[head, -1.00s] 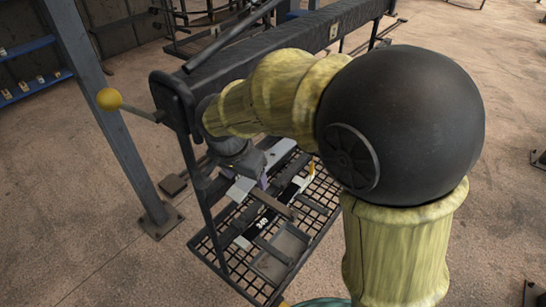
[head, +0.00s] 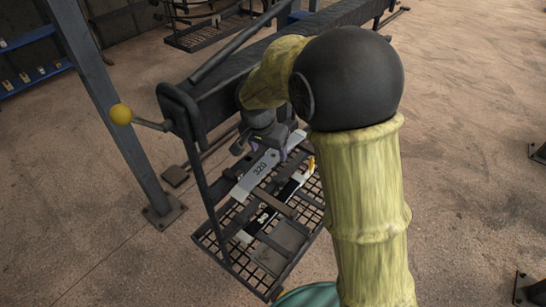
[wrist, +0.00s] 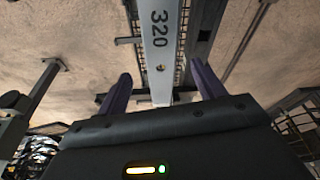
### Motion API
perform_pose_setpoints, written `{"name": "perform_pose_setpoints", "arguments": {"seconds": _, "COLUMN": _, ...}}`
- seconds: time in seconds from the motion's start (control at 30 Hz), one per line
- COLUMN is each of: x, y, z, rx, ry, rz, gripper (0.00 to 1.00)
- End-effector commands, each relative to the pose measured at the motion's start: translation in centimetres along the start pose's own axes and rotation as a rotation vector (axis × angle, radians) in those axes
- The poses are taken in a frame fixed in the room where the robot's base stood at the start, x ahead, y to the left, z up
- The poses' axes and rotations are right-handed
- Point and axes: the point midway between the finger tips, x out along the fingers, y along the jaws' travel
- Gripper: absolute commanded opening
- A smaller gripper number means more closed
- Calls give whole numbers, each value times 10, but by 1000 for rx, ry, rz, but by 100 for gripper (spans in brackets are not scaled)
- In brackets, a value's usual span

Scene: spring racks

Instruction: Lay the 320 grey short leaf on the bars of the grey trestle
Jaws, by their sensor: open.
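The grey leaf (head: 252,178) marked 320 lies slanting above the mesh and bars of the rack in the head view. Its number and a small hole also show in the wrist view (wrist: 160,40). My gripper (head: 270,150) is over the leaf's far end in the head view. In the wrist view my gripper (wrist: 162,84) is open, with a dark purple finger on each side of the leaf and gaps between. I cannot tell whether the rack's dark bars (head: 276,204) belong to the grey trestle.
A dark leaf (head: 268,214) with pale ends lies on the mesh tray (head: 228,250) beside the grey leaf. A dark padded beam (head: 325,22) runs behind. Open floor (head: 470,110) lies right.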

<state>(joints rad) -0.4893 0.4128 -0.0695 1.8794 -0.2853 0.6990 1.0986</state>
Motion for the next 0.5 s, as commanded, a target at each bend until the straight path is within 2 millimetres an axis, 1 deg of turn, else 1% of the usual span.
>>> {"name": "perform_pose_setpoints", "arguments": {"seconds": 0.17, "x": 1, "y": 1, "z": -15, "rx": 4, "ry": 0, "rz": 1, "gripper": 69}}
{"name": "perform_pose_setpoints", "arguments": {"seconds": 0.2, "x": 9, "y": 1, "z": -12, "rx": 0, "ry": -3, "rz": 4, "gripper": 69}}
{"name": "perform_pose_setpoints", "arguments": {"seconds": 0.33, "x": 30, "y": 1, "z": -11, "rx": 0, "ry": -4, "rz": 5, "gripper": 69}}
{"name": "perform_pose_setpoints", "arguments": {"seconds": 0.5, "x": 49, "y": 1, "z": -11, "rx": 0, "ry": -2, "rz": 2, "gripper": 69}}
